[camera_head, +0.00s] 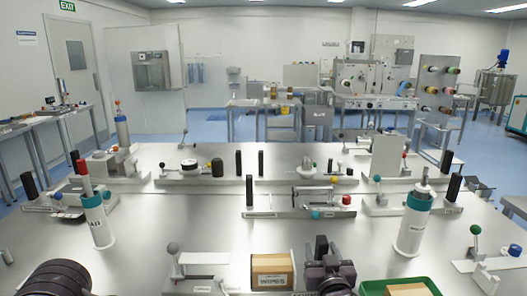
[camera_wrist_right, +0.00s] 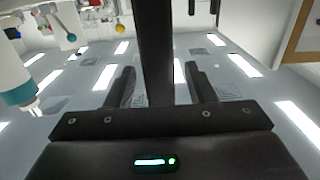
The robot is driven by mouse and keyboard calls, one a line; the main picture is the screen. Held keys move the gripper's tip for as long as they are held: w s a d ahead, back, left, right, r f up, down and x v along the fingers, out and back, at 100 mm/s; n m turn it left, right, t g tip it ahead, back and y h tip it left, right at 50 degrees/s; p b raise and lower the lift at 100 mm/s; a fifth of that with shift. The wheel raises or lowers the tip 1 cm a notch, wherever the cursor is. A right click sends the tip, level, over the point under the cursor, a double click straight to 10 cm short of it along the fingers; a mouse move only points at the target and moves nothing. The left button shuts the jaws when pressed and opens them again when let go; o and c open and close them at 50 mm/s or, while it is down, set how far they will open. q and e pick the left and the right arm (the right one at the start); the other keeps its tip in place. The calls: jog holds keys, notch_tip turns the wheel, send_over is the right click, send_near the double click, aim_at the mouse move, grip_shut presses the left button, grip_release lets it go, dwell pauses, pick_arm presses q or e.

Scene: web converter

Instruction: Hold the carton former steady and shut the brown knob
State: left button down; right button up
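I cannot pick out a clearly brown knob, and the fixture labels are too small to tell which one is the carton former. My right gripper (camera_head: 322,246) is above the front of the table, right of the WIPES carton, apart from the fixtures. In the right wrist view its two fingers (camera_wrist_right: 162,88) stand apart with nothing clearly held. A dark upright bar (camera_wrist_right: 155,40) shows between them. Dark parts of my left arm show at lower left; its fingertips are not visible.
A WIPES carton (camera_head: 271,273) and a green tray (camera_head: 370,288) are at the front edge. White-and-teal cylinders stand left (camera_head: 97,225) and right (camera_head: 412,230). Ball-topped levers, grey (camera_head: 172,248) and green (camera_head: 475,230), stand at the front. Bare steel lies left of centre.

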jog(key=shift+r, duration=0.2)
jog(key=shift+s, duration=0.2)
jog(key=s, duration=1.1)
jog(key=shift+s+d, duration=0.15)
jog(key=shift+s, duration=0.2)
jog(key=shift+f, duration=0.1)
